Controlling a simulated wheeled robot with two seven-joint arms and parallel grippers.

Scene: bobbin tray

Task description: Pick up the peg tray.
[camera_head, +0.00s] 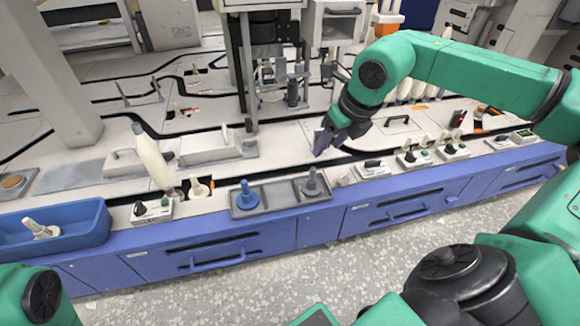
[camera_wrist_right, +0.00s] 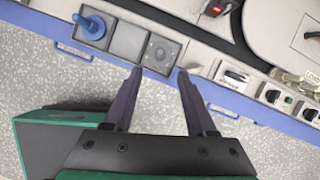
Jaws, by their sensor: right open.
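The grey peg tray (camera_head: 279,195) lies at the front edge of the bench. It has a row of compartments. A blue peg (camera_head: 246,196) stands in its left compartment and a grey peg (camera_head: 312,184) in its right one; the middle one is empty. In the right wrist view the tray (camera_wrist_right: 127,41) is at the upper left, with the blue peg (camera_wrist_right: 92,26) and the grey peg (camera_wrist_right: 160,48). My right gripper (camera_head: 326,146) is open and empty, above and behind the tray's right end, apart from it. Its fingers (camera_wrist_right: 160,75) point towards that end. My left gripper is out of view.
A blue bin (camera_head: 75,240) with a pale peg stands at the far left. A white bobbin (camera_head: 152,158) leans left of the tray. Small switch boxes (camera_head: 372,168) sit to its right. Blue drawers with handles (camera_head: 218,262) are below the bench edge.

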